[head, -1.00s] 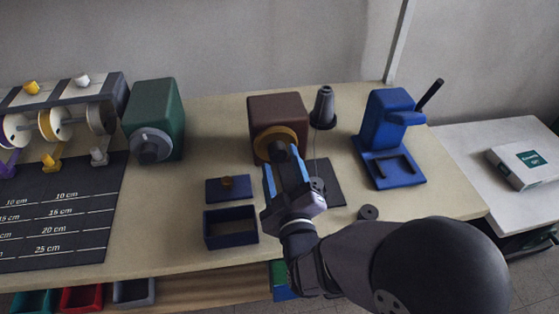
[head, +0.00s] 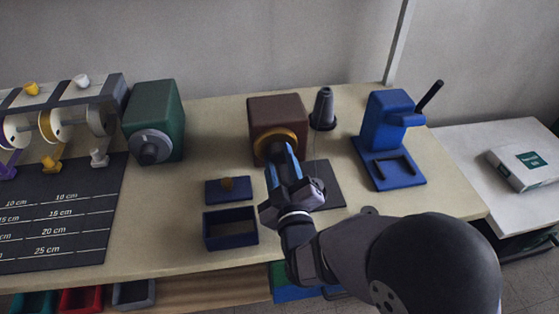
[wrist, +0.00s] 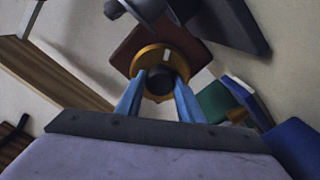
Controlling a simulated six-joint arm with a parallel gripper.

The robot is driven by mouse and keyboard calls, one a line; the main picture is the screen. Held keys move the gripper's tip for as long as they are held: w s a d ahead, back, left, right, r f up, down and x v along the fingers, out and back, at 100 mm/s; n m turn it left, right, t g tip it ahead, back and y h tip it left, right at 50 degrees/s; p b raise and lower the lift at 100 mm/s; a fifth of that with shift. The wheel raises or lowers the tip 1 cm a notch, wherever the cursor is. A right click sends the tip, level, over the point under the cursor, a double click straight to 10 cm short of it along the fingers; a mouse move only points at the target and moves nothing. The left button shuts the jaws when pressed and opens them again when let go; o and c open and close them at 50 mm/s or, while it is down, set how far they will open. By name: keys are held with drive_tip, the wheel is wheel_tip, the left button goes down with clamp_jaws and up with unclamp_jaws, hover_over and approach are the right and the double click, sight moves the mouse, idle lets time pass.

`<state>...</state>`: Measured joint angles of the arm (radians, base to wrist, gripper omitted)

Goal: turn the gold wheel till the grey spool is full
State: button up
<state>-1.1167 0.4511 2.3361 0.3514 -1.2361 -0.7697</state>
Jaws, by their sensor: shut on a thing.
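The gold wheel (head: 272,137) is on the front of a brown box (head: 279,110), with a dark hub (wrist: 160,81) at its middle. In the wrist view the wheel (wrist: 147,60) carries a pale mark near its top. My gripper (head: 278,155) is shut on the hub, one blue finger on each side. A grey cone (head: 324,104) stands right of the box, with a thin thread running down from it.
A blue stand with a lever (head: 386,122) is at right and a green box with a grey dial (head: 154,105) at left. A blue open tray (head: 230,214) and a blue lid (head: 213,192) lie left of my gripper.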

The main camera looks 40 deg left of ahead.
sight(279, 158)
drive_tip(key=shift+m, duration=0.5)
drive_tip(key=o, duration=1.1)
drive_tip(key=shift+c, duration=0.2)
drive_tip(key=b+v, duration=0.1)
drive_tip(key=v, duration=0.4)
drive_tip(key=shift+s, duration=0.15)
drive_tip(key=shift+d+r+p, duration=0.1)
drive_tip(key=shift+r+p, duration=0.1)
drive_tip(key=shift+p, duration=0.65)
drive_tip(key=shift+s+d+p, duration=0.1)
drive_tip(key=shift+p, duration=0.9)
drive_tip(key=p+v, duration=0.1)
drive_tip(key=p, duration=0.3)
drive_tip(key=shift+s+d+f, duration=0.15)
drive_tip(key=shift+s+d, duration=0.1)
